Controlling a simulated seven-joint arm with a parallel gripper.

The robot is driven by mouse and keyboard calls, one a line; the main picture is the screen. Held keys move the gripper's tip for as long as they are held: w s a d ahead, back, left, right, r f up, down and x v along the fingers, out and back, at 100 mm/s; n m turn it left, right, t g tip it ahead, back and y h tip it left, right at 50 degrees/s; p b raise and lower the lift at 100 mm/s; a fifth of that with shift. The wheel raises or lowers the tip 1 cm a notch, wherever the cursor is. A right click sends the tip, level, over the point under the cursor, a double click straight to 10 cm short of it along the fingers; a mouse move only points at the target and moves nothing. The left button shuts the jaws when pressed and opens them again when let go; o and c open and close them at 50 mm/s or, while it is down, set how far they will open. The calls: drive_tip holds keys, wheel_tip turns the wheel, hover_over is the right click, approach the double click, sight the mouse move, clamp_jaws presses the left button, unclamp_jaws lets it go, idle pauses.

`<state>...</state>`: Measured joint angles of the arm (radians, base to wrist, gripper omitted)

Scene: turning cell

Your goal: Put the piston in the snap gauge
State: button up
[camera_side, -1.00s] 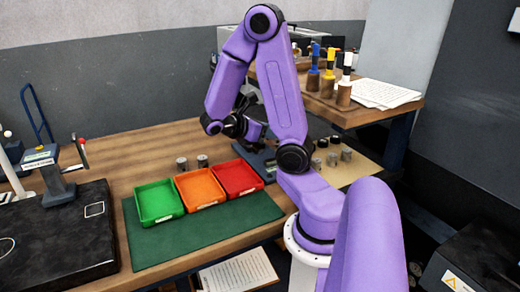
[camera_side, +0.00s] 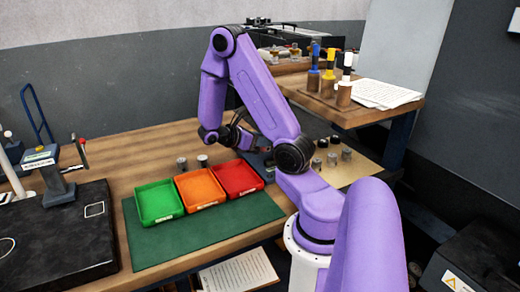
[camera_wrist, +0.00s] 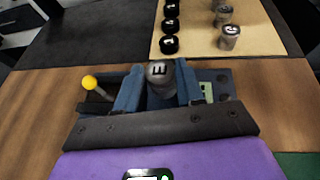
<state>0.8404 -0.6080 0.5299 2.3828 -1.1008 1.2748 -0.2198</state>
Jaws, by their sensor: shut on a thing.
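The piston (camera_wrist: 158,70) is a grey cylinder with a dark letter on its top. In the wrist view my gripper (camera_wrist: 158,85) is shut on it, with a blue finger on each side. The snap gauge (camera_wrist: 225,85) is a dark blue device with a small green display and a yellow-knobbed lever (camera_wrist: 90,83). It lies behind and below the fingers, and I cannot tell whether the piston touches it. In the side view the gauge (camera_side: 257,162) is partly hidden by my arm, and the piston in my gripper cannot be made out.
A beige mat (camera_wrist: 262,42) holds grey pistons (camera_wrist: 230,37) and black round pieces (camera_wrist: 169,44) beyond the gauge. Green (camera_side: 158,203), orange (camera_side: 200,188) and red (camera_side: 237,179) trays stand on a green mat (camera_side: 205,232).

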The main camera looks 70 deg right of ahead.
drive_tip(key=shift+w+d+f, duration=0.15)
drive_tip(key=shift+d+f, duration=0.1)
drive_tip(key=shift+f, duration=1.65)
drive_tip(key=shift+f, duration=0.15)
drive_tip(key=o, duration=1.1)
